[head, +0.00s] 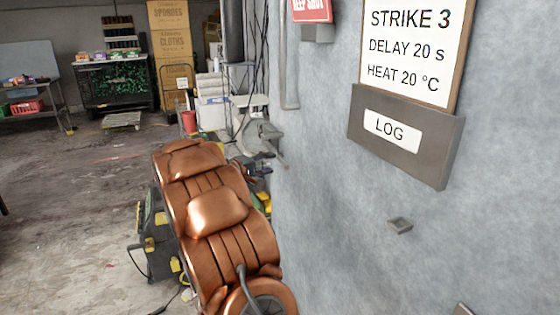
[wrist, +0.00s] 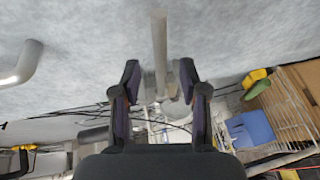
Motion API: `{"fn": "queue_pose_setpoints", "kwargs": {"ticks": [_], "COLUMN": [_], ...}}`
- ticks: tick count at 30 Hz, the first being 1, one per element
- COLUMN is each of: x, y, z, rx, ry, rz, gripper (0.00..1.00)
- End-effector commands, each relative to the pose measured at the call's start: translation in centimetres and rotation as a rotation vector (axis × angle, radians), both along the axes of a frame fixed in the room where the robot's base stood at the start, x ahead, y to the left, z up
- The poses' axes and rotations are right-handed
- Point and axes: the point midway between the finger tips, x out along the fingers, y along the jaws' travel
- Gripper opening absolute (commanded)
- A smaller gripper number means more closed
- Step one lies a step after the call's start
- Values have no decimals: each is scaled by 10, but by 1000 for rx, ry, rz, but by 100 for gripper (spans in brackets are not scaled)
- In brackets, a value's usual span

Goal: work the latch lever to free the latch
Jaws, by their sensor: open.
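The latch lever (wrist: 160,45) is a straight grey bar in the wrist view. The gripper is open, with one dark finger on each side of the bar and a visible gap to each. The lever's lower end overlaps a grey mounting part, so I cannot tell exactly where it ends. In the head view, my gripper (head: 260,166) is small and dark beyond my copper arm, close to the grey wall. The lever is hard to make out there, and the latch itself is not clearly seen.
A grey tubular handle (head: 290,85) is on the wall, also at the wrist view's left (wrist: 22,65). Shelves and boxes stand behind; the floor at left is open.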

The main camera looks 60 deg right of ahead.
Motion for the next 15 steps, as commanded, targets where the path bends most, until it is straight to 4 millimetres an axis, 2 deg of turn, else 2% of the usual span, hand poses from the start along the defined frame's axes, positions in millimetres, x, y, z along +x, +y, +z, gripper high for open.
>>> {"fn": "queue_pose_setpoints", "kwargs": {"ticks": [9, 15], "x": [-9, -11], "y": [-44, -58], "z": [-7, -10], "rx": [4, 3], "ry": [3, 1], "rz": [-4, -3], "gripper": [43, 43]}}
